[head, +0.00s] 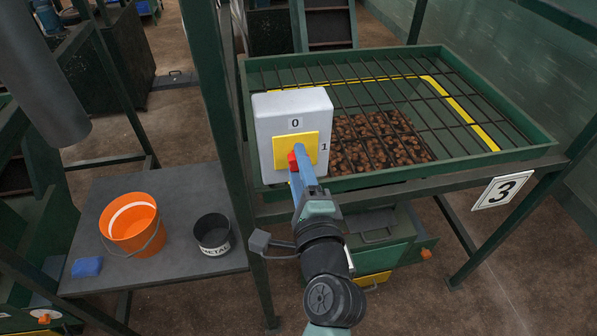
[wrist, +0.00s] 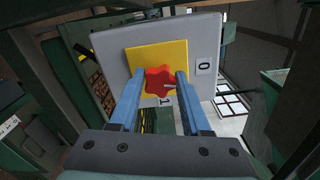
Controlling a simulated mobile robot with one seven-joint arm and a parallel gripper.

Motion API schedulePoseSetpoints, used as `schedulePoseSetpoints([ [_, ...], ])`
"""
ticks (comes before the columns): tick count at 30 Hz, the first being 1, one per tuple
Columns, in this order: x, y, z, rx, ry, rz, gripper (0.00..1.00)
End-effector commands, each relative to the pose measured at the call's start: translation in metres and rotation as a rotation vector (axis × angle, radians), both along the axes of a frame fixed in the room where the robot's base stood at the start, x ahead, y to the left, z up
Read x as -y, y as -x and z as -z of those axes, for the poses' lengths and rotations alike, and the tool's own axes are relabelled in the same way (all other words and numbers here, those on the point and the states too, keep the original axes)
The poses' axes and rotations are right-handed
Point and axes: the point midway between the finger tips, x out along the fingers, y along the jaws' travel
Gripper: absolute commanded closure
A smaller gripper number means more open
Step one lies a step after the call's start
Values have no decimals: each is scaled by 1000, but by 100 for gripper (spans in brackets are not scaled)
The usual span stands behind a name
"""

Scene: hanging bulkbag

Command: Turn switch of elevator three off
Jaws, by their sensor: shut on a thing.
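The switch box (head: 275,109) is a light grey box with a yellow plate (head: 312,143) and the labels 0 and 1. It is mounted at the left front corner of the green grated hopper marked 3. The red switch knob (head: 293,160) sits on the yellow plate and is mostly hidden by my gripper in the head view. My gripper (head: 296,172) is at the knob. In the wrist view its blue fingers (wrist: 160,82) are shut on the red knob (wrist: 158,81), one on each side. The knob's small grey pointer (wrist: 170,87) lies toward the right, between the 0 and 1 labels.
A number 3 sign (head: 503,189) hangs on the hopper frame. A grey table (head: 185,184) at left holds an orange bucket (head: 133,224), a dark METAL can (head: 212,235) and a blue block (head: 87,267). A green post (head: 222,130) stands close left of the switch box.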

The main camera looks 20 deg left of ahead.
Motion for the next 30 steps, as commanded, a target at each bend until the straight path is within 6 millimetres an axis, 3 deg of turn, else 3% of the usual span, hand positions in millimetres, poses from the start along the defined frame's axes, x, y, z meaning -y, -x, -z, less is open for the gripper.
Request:
schedulePoseSetpoints([
  [12,0,0,3,121,183,0,100],
  [30,0,0,2,144,219,-1,100],
])
